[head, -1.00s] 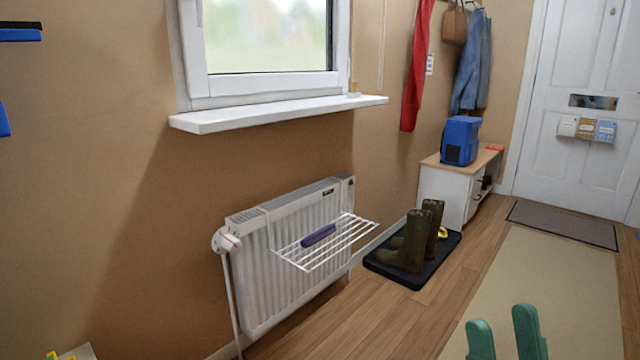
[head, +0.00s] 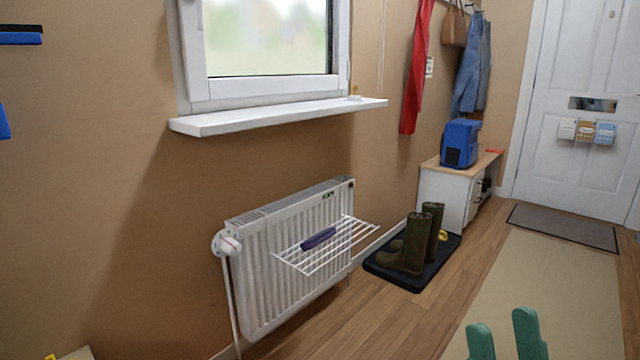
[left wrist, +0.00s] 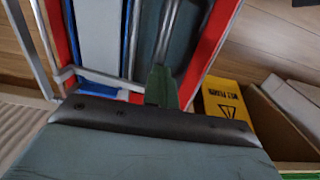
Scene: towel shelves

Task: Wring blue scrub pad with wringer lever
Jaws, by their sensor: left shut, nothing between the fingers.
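In the left wrist view my left gripper (left wrist: 160,86) is shut and empty, its green fingertips together. They overlap a red-framed piece of equipment (left wrist: 205,50) with blue and grey inside; I cannot tell if they touch it. Metal bars (left wrist: 166,30) run through it beyond the fingertips; I cannot tell which part is the wringer lever. Blue surfaces (left wrist: 97,83) show inside the red frame; I cannot tell whether one is the scrub pad. My right gripper (head: 505,338) is open and empty at the bottom of the head view.
A radiator (head: 285,275) carries a wire rack (head: 345,240) with a purple object (head: 318,238). Boots (head: 408,255) stand on a dark tray (head: 435,268). In the left wrist view a yellow warning sign (left wrist: 228,98) stands by an open box (left wrist: 275,125). Floor by the boots is clear.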

